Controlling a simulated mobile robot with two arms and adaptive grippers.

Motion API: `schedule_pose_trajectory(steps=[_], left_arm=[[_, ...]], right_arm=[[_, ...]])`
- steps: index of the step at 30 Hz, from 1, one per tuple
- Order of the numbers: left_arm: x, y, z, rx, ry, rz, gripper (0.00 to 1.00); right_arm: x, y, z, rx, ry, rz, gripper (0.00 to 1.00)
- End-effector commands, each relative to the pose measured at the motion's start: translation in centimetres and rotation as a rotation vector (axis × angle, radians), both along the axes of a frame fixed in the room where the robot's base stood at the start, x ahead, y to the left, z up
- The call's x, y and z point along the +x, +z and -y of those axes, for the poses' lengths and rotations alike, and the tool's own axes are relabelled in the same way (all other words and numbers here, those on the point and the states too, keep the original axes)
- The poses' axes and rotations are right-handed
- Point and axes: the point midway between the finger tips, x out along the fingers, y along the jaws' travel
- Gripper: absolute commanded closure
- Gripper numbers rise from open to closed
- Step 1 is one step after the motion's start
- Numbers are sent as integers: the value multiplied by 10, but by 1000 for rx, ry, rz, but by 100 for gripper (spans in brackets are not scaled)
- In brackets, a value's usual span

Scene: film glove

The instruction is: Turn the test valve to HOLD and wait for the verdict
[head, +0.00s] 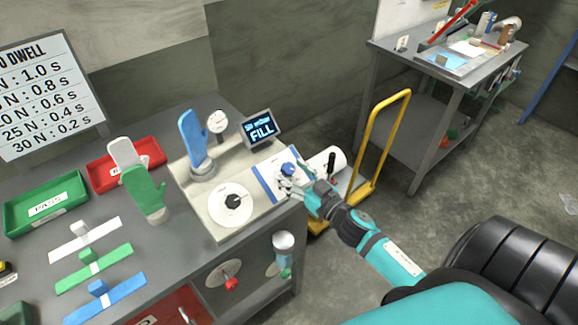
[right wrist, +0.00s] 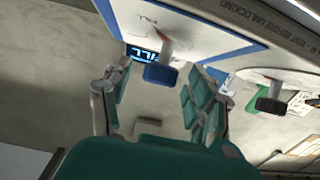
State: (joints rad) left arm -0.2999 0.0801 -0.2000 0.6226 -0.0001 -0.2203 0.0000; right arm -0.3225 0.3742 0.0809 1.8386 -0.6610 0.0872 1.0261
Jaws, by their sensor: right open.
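A blue knob (head: 288,169), which looks like the test valve, stands on a blue-edged white panel (head: 262,187) at the right of the test station. Its lettering is too small to read in the head view. My right gripper (head: 295,184) is at the knob, open. In the right wrist view the knob (right wrist: 160,74) shows between and beyond the spread fingers (right wrist: 150,95), with gaps on both sides. The display (head: 260,130) reads FILL. A blue glove (head: 194,143) stands upright on the station's mount. My left gripper is not in view.
A round white dial with a black knob (head: 233,202) is left of the panel, and a gauge (head: 218,122) stands behind. Red (head: 101,176) and green (head: 18,218) trays and other gloves are left. A yellow-handled cart (head: 374,150) stands close on the right.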

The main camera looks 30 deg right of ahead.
Motion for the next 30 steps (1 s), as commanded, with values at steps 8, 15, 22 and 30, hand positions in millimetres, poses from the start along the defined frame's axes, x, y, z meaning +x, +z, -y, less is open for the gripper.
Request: schedule_pose_trajectory(steps=[8,15,22,30], left_arm=[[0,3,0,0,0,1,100],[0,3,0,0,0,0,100],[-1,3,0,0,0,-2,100],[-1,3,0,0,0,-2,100]], right_arm=[[14,0,-2,2,0,0,41],[14,0,-2,2,0,0,48],[14,0,-2,2,1,0,78],[14,0,-2,0,3,0,99]])
